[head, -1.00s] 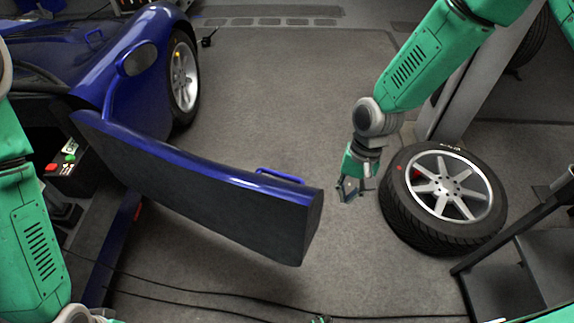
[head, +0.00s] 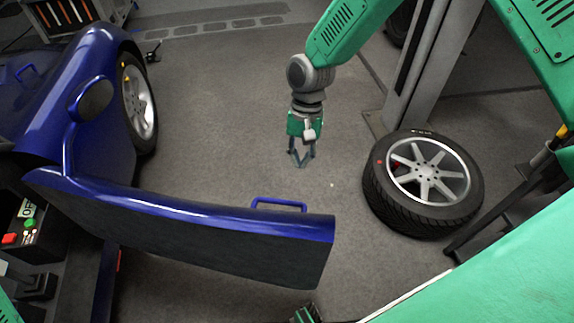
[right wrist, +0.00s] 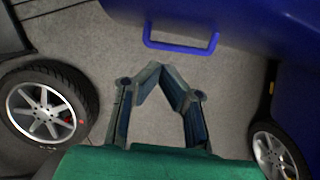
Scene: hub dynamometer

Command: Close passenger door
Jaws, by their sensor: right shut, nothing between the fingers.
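The blue passenger door (head: 190,225) of the blue car (head: 95,55) stands wide open, reaching right across the floor. Its dark inner side faces me. A blue handle (head: 279,204) rises from its far side near the free end; the handle also shows at the top of the right wrist view (right wrist: 181,45). My right gripper (head: 302,163) hangs beyond the door, behind and slightly right of the handle, apart from it. In the right wrist view its fingertips (right wrist: 156,70) meet and hold nothing. A small green and dark part at the bottom edge may be my left gripper; its fingers are hidden.
A loose wheel (head: 423,183) lies on the floor to the right, by a grey post (head: 425,65). A control box with red and green buttons (head: 30,228) stands at the left.

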